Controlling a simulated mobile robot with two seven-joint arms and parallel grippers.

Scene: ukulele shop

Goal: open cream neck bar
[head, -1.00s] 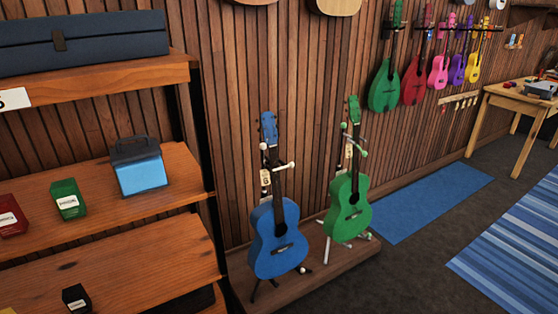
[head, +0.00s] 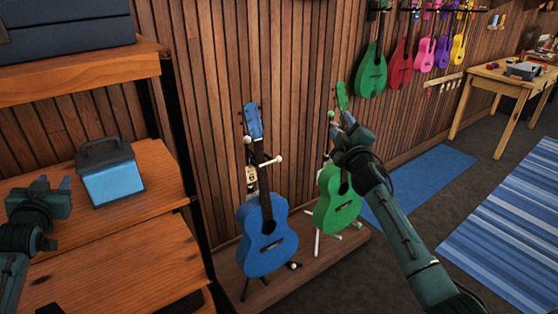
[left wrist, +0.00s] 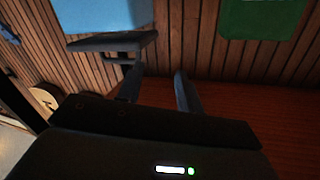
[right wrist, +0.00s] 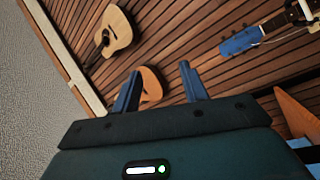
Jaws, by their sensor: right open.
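A cream neck bar (head: 271,161) with a rounded end sticks out across the neck of the blue ukulele (head: 267,232), which stands upright on a floor stand. A paper tag hangs beside it. A green ukulele (head: 336,205) stands to its right; my right arm hides most of its neck and any bar there. My right gripper (head: 341,127) is open and empty, and appears in front of that neck. The right wrist view shows the blue headstock (right wrist: 241,40) at upper right, away from the fingers. My left gripper (head: 52,184) is open and empty by the shelf at left.
A wooden shelf (head: 110,245) at left carries a blue case with a handle (head: 110,175), close to my left gripper. The stands are on a low wooden platform (head: 310,262) against the slatted wall. Ukuleles hang at upper right. The floor at lower right has rugs.

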